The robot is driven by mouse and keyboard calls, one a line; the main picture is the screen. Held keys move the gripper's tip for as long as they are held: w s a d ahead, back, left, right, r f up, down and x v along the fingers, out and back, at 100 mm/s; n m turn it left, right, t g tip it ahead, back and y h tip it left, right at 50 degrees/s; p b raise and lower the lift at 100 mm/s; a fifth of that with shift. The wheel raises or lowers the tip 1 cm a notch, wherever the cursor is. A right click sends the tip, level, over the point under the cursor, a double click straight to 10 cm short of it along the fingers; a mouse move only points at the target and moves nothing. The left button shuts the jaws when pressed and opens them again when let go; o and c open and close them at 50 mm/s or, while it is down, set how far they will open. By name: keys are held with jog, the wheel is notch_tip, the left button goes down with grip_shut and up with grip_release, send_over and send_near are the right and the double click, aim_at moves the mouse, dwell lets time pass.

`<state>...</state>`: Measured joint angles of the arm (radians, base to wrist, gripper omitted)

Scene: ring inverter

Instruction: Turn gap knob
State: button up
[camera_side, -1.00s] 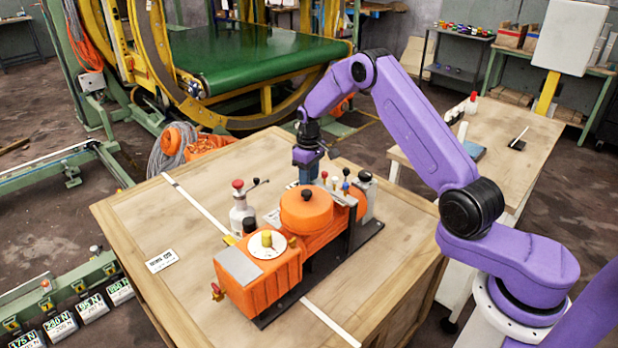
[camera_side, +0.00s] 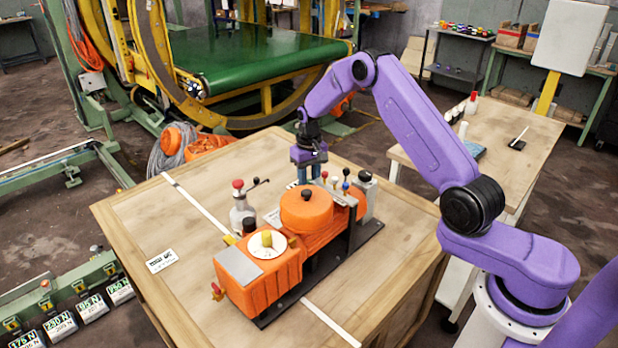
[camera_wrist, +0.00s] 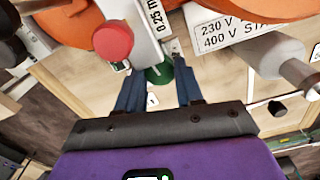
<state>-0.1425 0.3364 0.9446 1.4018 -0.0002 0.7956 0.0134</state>
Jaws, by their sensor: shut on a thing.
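The orange machine (camera_side: 262,285) stands on the wooden crate top. My gripper (camera_side: 311,180) points down at its far side, behind the orange drum (camera_side: 306,208). In the wrist view, a dark green knob (camera_wrist: 159,74) sits between the two blue fingertips of my gripper (camera_wrist: 160,84), beside a pale plate marked "0.25 m". I take this to be the gap knob. My gripper is shut on it. In the side view the drum and small levers hide the knob.
A red knob (camera_wrist: 113,41) is close by the left finger in the wrist view. A "230 V 400 V" label (camera_wrist: 232,30) and a grey cylinder (camera_wrist: 272,56) lie to the right. The wooden crate top (camera_side: 160,225) is mostly clear left of the machine.

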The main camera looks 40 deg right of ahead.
aim_at(309, 181)
jog(key=o, duration=1)
jog(key=shift+o, duration=0.2)
jog(key=shift+r, duration=0.1)
notch_tip(309, 181, up, 17)
jog(key=shift+r, duration=0.15)
